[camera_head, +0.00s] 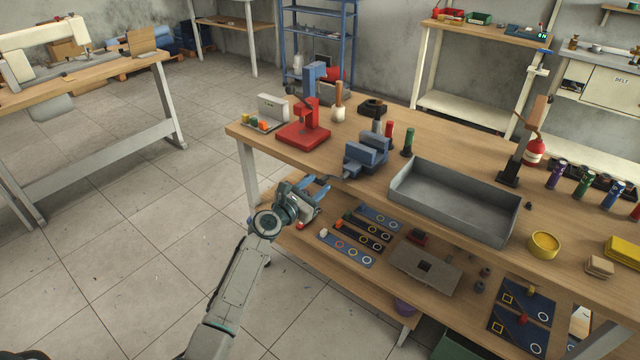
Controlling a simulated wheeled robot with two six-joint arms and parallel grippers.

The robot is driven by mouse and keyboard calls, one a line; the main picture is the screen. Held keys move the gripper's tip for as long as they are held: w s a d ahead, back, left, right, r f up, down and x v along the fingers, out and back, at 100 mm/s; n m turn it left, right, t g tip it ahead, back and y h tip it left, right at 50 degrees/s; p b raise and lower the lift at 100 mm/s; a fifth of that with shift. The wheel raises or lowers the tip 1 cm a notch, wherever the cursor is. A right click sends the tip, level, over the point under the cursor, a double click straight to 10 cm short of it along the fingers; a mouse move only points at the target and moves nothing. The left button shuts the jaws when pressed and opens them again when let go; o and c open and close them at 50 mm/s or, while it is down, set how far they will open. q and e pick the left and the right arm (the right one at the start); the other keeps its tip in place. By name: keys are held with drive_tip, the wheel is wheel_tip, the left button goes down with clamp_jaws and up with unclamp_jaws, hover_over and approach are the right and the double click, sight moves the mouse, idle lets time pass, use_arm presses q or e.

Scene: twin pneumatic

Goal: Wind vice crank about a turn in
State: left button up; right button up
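The blue-grey vice (368,152) stands near the front edge of the wooden workbench (285,152), left of the grey tray. Its screw end points toward me and to the left. A small dark part, perhaps the crank, shows in front of it, but it is too small to make out. My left gripper (322,184) is just in front of the bench edge, left of and nearer than the vice. Its blue fingers are apart and point toward the vice. I see nothing clearly held between them. My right gripper is not in view.
A red press (305,127) stands left of the vice. A green-handled tool (408,142) stands right of it. The large grey tray (450,205) fills the bench middle. A lower shelf below my gripper holds patterned boards (347,250). The floor at left is clear.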

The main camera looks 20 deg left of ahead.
sight(334, 178)
use_arm(q)
drive_tip(key=shift+x, duration=1.2)
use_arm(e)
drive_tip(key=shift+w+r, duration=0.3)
use_arm(q)
clamp_jaws()
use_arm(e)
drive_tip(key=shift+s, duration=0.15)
use_arm(q)
drive_tip(key=shift+m, duration=0.3)
